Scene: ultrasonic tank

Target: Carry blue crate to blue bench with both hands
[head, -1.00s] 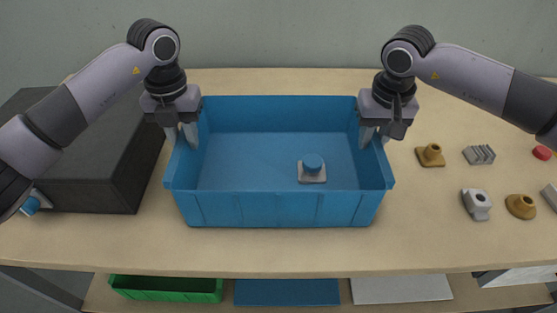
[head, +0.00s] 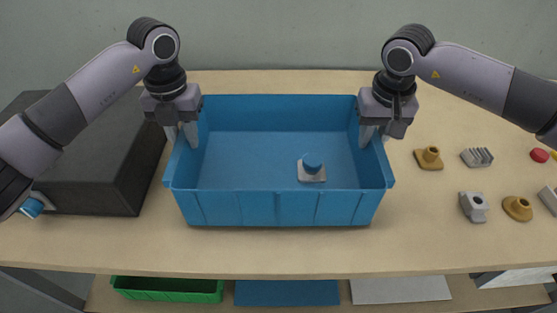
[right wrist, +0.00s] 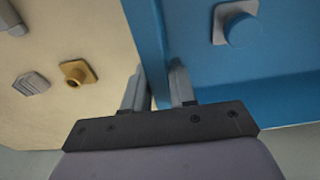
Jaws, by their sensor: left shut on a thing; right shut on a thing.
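The blue crate (head: 278,208) is in the middle of the head view, level, over the wooden table. I cannot tell for sure whether its bottom touches the table. A grey part with a blue round knob (head: 312,168) lies inside it, right of the middle. My left gripper (head: 184,135) is shut on the crate's left wall. My right gripper (head: 373,135) is shut on its right wall. In the right wrist view, the right fingers (right wrist: 157,90) stand on either side of the blue wall (right wrist: 146,40). No blue bench can be made out for certain.
A dark box (head: 85,165) stands at the left of the table (head: 420,235). Several brown and grey parts, such as a brown flanged one (head: 429,158), and a red one (head: 540,155) lie at the right. A green bin (head: 168,290) and a blue panel (head: 287,292) are on the lower shelf.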

